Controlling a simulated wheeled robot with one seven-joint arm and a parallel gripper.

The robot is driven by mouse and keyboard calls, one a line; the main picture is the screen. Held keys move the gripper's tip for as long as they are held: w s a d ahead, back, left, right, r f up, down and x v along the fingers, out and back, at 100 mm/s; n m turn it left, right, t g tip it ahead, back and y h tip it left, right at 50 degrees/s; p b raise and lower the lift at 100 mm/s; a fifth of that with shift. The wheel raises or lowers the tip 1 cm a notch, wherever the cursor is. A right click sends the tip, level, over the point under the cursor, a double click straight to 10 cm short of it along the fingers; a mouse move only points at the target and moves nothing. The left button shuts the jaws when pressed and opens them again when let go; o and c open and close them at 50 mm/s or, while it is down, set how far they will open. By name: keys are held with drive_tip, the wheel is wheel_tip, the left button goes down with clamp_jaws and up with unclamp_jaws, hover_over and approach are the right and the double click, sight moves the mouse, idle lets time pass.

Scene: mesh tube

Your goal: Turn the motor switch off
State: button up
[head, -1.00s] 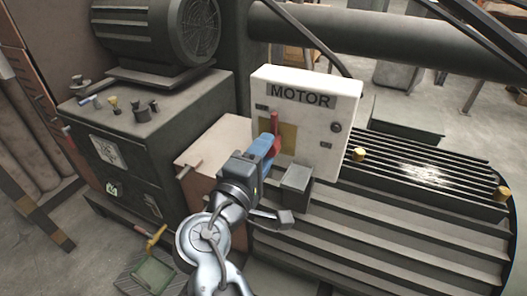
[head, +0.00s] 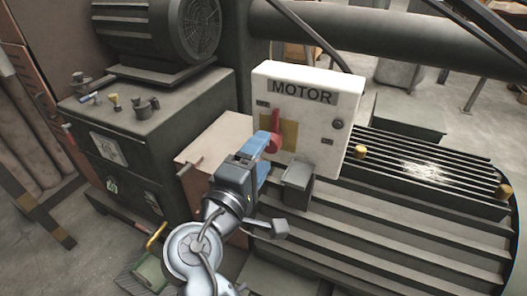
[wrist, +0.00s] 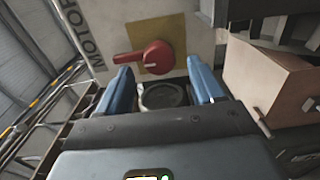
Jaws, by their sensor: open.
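The motor switch is a red rotary knob (head: 273,143) with a handle pointing up toward the MOTOR label, on a yellow plate (head: 290,135) of the white motor box (head: 318,115). In the wrist view the red knob (wrist: 158,57) lies ahead, between the fingertips, and its handle points left, toward the label side. My gripper (head: 262,160) is open in front of the knob, and its blue fingers partly cover the knob's lower left in the head view. In the wrist view the gripper (wrist: 158,68) shows its fingers spread, with nothing held between them.
A grey box (head: 297,180) juts out just below the switch, right of my gripper. The ribbed machine housing (head: 400,215) spreads to the right. A dark cabinet (head: 125,150) with small knobs and a large motor (head: 165,30) stand at left. A pinkish box (head: 215,145) sits beside my gripper.

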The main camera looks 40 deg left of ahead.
drive_tip(key=v, duration=0.5)
drive_tip(key=shift+s+b, duration=0.3)
drive_tip(key=shift+b, duration=0.1)
drive_tip(key=shift+d, duration=0.1)
